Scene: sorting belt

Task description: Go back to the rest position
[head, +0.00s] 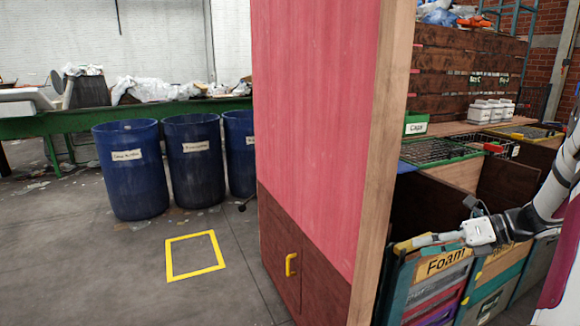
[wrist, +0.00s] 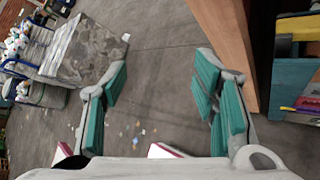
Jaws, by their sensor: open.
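My gripper (head: 425,240) shows at the right of the head view, at the end of my white arm, in front of the wooden sorting station and close above the bin labelled "Foam" (head: 440,264). The head view does not show clearly whether it touches the bin's rim. In the wrist view my gripper (wrist: 163,82) has its two teal-padded fingers wide apart. Nothing is between them but the grey floor with small litter scraps.
A tall pink and brown panel (head: 310,120) stands close in the middle, left of my arm. Blue barrels (head: 193,165) stand behind a yellow floor square (head: 196,273). The sorting station holds a "Caps" box (head: 416,125) and mesh trays (head: 440,152).

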